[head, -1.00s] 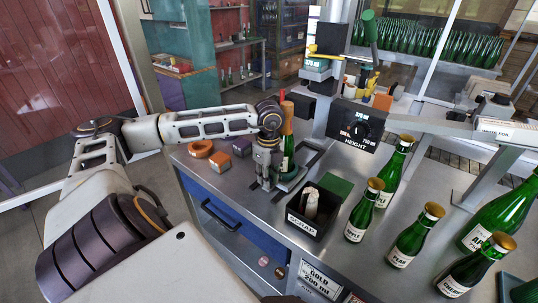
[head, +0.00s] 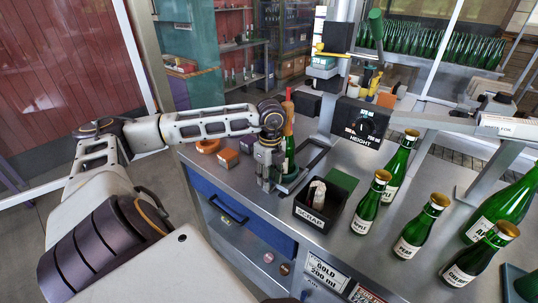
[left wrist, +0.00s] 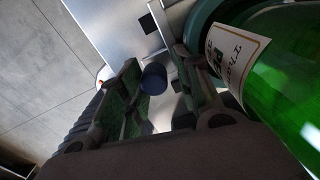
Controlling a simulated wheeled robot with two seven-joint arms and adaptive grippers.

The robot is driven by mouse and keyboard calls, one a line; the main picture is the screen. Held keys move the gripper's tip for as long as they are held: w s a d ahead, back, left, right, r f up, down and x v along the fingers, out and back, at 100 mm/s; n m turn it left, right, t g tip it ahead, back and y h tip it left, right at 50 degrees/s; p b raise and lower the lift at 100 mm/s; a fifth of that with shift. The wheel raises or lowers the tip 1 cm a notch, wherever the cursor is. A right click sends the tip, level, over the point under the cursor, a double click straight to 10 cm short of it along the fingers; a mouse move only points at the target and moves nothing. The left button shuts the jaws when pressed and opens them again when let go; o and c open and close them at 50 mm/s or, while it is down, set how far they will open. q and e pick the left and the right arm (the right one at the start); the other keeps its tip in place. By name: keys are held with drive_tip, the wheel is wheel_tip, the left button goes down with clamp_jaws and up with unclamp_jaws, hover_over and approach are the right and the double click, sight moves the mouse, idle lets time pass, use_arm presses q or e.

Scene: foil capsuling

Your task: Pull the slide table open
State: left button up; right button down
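The slide table shows as a dark round base (head: 296,184) at the front end of a rail frame (head: 322,158) on the steel bench. A green bottle (head: 290,158) with an orange-red neck stands upright on it. My left gripper (head: 268,186) points down just left of the bottle. In the left wrist view its fingers (left wrist: 160,88) are apart, one on each side of a small dark blue knob (left wrist: 153,79). A gap shows on the knob's right; I cannot tell whether the left finger touches it. The bottle (left wrist: 265,85) is close to the right finger. My right gripper is not in view.
A black scrap box (head: 318,208) stands right of the slide, with several gold-capped bottles (head: 370,200) beyond it. The height unit (head: 360,124) stands behind. A blue drawer (head: 230,205) is below.

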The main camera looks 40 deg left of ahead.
use_arm(q)
drive_tip(key=shift+r, duration=0.65)
wheel_tip(320, 180, up, 11)
drive_tip(key=shift+w+f, duration=0.15)
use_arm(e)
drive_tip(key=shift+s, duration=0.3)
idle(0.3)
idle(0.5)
